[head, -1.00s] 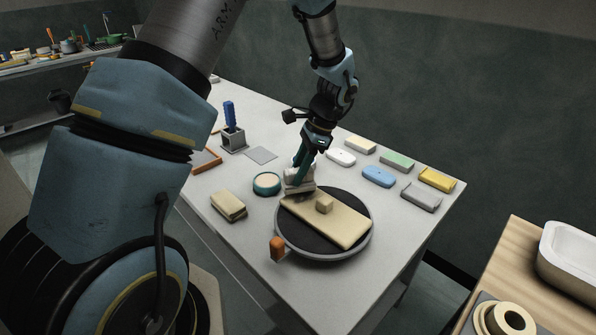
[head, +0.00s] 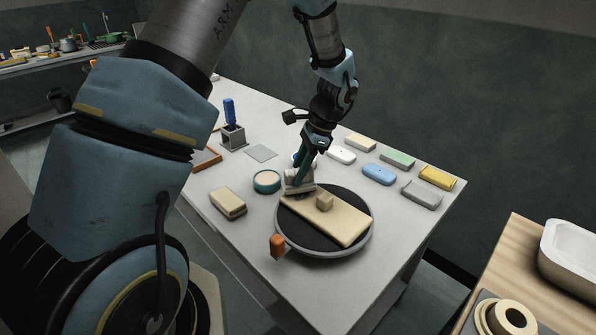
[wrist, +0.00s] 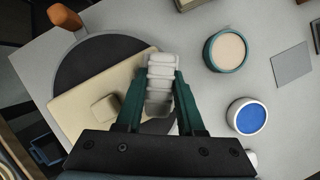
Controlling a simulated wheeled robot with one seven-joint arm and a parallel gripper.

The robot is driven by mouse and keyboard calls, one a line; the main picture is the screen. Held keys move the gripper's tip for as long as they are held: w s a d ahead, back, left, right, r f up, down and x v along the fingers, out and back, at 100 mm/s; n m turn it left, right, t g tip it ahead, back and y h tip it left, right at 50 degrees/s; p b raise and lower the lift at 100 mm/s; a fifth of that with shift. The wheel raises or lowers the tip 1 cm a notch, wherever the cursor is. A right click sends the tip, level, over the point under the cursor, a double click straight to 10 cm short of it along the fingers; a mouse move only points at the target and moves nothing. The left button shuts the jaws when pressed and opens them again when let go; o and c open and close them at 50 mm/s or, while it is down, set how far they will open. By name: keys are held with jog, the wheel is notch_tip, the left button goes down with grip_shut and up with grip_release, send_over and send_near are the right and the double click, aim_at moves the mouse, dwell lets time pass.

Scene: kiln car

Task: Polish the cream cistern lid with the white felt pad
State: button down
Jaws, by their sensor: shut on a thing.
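The cream cistern lid (head: 341,225) is a flat slab with a small raised block on top. It lies on a round dark turntable (head: 290,235) with a grey rim. My gripper (head: 301,178) is shut on the white felt pad (wrist: 161,84), a pale ridged block between the two green fingers. In the head view the pad (head: 297,184) is at the far left end of the lid. In the wrist view the lid (wrist: 80,107) is just left of the pad. I cannot tell whether the pad touches the lid.
An orange handle (head: 277,244) sticks up at the turntable's near edge. A teal tub (head: 266,181) and a tan block (head: 229,203) stand to the left. Several coloured blocks, including a blue one (head: 379,174), line the back right.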

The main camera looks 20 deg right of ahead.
jog(key=shift+f, duration=0.45)
dwell(0.4)
jog(key=shift+s+d, duration=0.35)
jog(key=shift+s, duration=0.35)
jog(key=shift+s+d, duration=0.4)
jog(key=shift+s, duration=0.25)
jog(key=shift+s+d, duration=0.35)
jog(key=shift+s, duration=0.35)
jog(key=shift+w+a+p, duration=0.15)
jog(key=shift+w+a, duration=0.2)
jog(key=shift+w, duration=0.35)
jog(key=shift+w+a+p, duration=0.1)
jog(key=shift+w+a, duration=0.3)
jog(key=shift+w, duration=0.25)
jog(key=shift+w+a+p, duration=0.15)
jog(key=shift+w+a, duration=0.2)
jog(key=shift+w, duration=0.35)
jog(key=shift+s+d, duration=0.35)
jog(key=shift+s, duration=0.35)
jog(key=shift+s+d, duration=0.4)
jog(key=shift+s, duration=0.25)
jog(key=shift+s+d, duration=0.35)
jog(key=shift+s, duration=0.35)
